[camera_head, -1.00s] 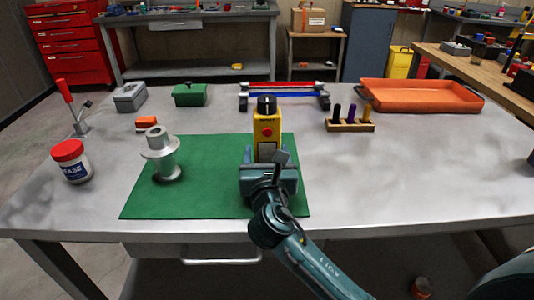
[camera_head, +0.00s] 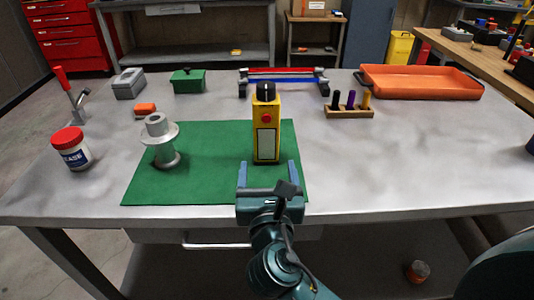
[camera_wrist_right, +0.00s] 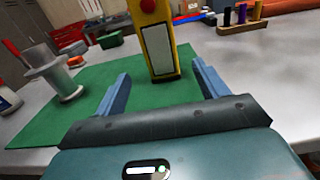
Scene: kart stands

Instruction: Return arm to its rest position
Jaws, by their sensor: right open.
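My right gripper (camera_head: 268,178) is open and empty at the front edge of the green mat (camera_head: 205,185). Its two fingers point away from me, toward a yellow box with a black knob and a red button (camera_head: 266,128), which stands upright on the mat. In the right wrist view the gripper's fingers (camera_wrist_right: 160,88) are spread wide, with the yellow box (camera_wrist_right: 156,45) standing beyond them, apart from both. My left gripper is not in view.
A grey metal spool (camera_head: 160,140) stands on the mat's left part. A white jar with a red lid (camera_head: 71,149) is at the table's left. An orange tray (camera_head: 420,82), a wooden peg holder (camera_head: 349,111) and a green box (camera_head: 188,81) stand farther back. The table's right front is clear.

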